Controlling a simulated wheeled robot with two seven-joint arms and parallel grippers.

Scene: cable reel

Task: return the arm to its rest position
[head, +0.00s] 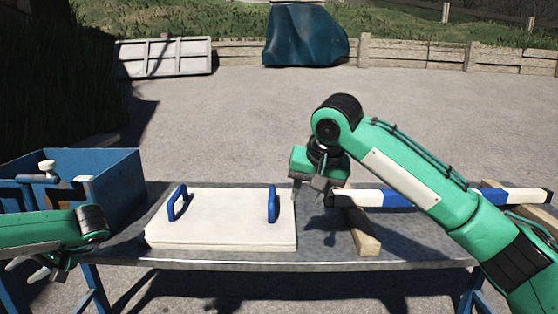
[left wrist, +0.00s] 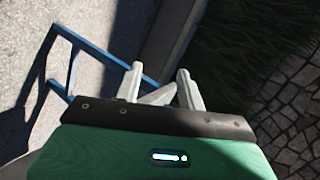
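My right gripper (head: 312,192) hangs over the table, between the white slab and the near end of a blue-and-white bar. Its fingers point down and look apart, with nothing visible between them. My right arm reaches in from the right and hides part of the bar. My left gripper (head: 28,269) is low at the left edge, in front of the blue bin. In the left wrist view its two pale fingers (left wrist: 160,85) stand apart with no object held between them.
The table (head: 320,235) carries a white slab (head: 225,215) with two blue handles. The striped bar (head: 405,197) lies on wooden blocks (head: 362,235). A blue bin (head: 115,180) stands at the left.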

